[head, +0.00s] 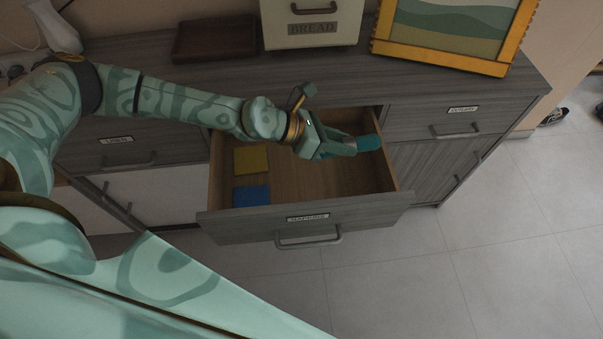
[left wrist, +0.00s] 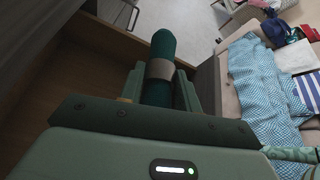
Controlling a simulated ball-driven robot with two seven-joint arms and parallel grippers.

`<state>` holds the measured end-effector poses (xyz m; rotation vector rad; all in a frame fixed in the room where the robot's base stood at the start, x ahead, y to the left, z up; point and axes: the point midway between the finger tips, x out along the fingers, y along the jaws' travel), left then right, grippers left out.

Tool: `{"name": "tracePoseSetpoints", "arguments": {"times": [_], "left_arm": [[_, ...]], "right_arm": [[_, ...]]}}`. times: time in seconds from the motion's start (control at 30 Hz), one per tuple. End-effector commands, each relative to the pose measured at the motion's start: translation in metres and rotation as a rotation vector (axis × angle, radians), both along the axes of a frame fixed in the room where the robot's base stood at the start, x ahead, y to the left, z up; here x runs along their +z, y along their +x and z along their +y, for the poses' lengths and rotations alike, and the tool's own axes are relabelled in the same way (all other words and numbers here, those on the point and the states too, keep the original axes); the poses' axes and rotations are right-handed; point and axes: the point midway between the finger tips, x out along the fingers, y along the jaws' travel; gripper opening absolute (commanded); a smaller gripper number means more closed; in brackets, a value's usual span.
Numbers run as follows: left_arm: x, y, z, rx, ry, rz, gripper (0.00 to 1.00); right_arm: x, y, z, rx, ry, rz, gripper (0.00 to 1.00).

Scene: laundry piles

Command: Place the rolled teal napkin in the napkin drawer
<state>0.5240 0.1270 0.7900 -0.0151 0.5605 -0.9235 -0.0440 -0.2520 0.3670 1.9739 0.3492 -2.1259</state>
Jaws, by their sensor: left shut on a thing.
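The rolled teal napkin (head: 368,142) is in my left gripper (head: 345,147), above the right part of the open napkin drawer (head: 307,216). In the left wrist view the napkin (left wrist: 162,52) is a dark teal roll with a pale band around it, and the gripper's fingers (left wrist: 160,90) are shut on it. It points away from the gripper. Whether it touches the drawer floor is hard to tell. The drawer's front has a label and a bar handle. My right gripper is not in view.
A folded yellow napkin (head: 251,159) and a folded blue one (head: 251,195) lie at the drawer's left side; the rest of its floor is bare. A bread box (head: 311,22), brown tray (head: 216,39) and framed picture (head: 451,30) stand on the dresser top.

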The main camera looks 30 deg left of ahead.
Motion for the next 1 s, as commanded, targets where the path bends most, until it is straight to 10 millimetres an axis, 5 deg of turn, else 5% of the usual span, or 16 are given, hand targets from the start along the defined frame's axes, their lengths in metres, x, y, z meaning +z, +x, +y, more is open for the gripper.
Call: {"name": "tracePoseSetpoints", "arguments": {"times": [0.5, 0.83, 1.0], "left_arm": [[-0.098, -0.007, 0.018, -0.073, -0.002, 0.003, 0.11], [-0.141, -0.007, 0.018, -0.072, -0.002, 0.001, 0.11], [-0.141, -0.007, 0.018, -0.073, -0.001, -0.007, 0.11]], "right_arm": [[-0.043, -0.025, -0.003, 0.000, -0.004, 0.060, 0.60], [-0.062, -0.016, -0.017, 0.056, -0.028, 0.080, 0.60], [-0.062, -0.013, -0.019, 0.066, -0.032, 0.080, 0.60]]}}
